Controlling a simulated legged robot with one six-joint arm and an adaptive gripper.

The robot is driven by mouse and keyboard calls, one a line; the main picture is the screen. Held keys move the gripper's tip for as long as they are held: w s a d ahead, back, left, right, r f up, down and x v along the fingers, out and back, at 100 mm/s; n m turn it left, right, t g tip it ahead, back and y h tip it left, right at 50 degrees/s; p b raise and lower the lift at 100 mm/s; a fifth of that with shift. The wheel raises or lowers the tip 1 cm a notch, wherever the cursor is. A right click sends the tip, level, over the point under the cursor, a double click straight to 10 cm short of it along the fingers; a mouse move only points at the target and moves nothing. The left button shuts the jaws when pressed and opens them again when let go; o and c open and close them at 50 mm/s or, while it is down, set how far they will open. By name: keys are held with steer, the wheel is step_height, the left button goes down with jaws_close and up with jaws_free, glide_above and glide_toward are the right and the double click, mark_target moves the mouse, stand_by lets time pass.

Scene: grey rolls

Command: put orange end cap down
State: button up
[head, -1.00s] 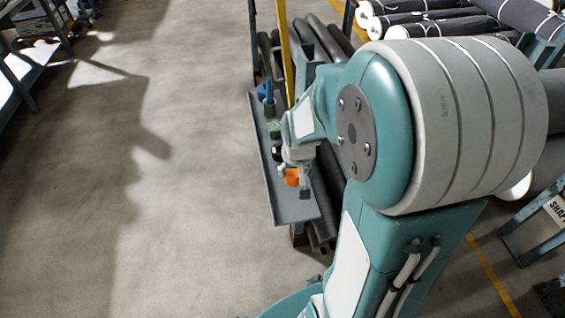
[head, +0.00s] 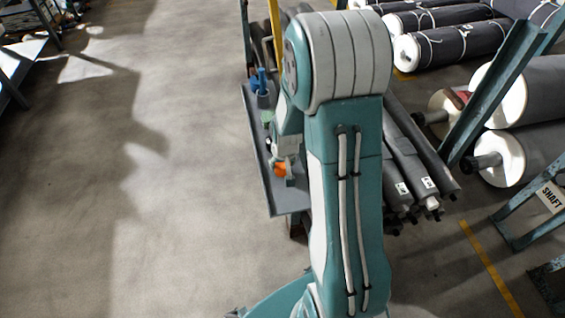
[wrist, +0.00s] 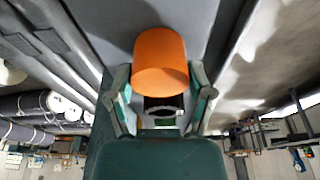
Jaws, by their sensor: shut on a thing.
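The orange end cap (wrist: 160,62) is a short cylinder between the fingers of my gripper (wrist: 160,88) in the wrist view. My gripper is shut on it. In the head view the orange end cap (head: 281,169) shows small, over the near part of a narrow grey shelf (head: 290,200), partly hidden by my gripper (head: 287,172). I cannot tell whether the cap touches the shelf.
Blue items (head: 262,85) and a green item (head: 267,117) stand farther back on the shelf. Dark grey rolls (head: 412,165) lie right of my arm. A yellow post (head: 276,30) rises behind the shelf. The floor (head: 170,200) on the left is clear.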

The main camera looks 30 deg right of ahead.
steer(key=o, duration=0.9)
steer(key=d+v, duration=0.1)
steer(key=v, duration=1.1)
steer(key=s+a+r+n+t, duration=0.1)
steer(key=s+a+r, duration=0.3)
steer(key=s+r, duration=0.1)
steer(key=s+a+r+n+t, duration=0.1)
steer(key=s+a+r, duration=0.3)
steer(key=s+r, duration=0.1)
steer(key=s+a+r+n+t, duration=0.1)
steer(key=s+a+r, duration=0.4)
steer(key=s, duration=0.1)
steer(key=shift+s+r+y, duration=0.1)
steer(key=shift+s+y, duration=0.25)
steer(key=shift+y, duration=0.05)
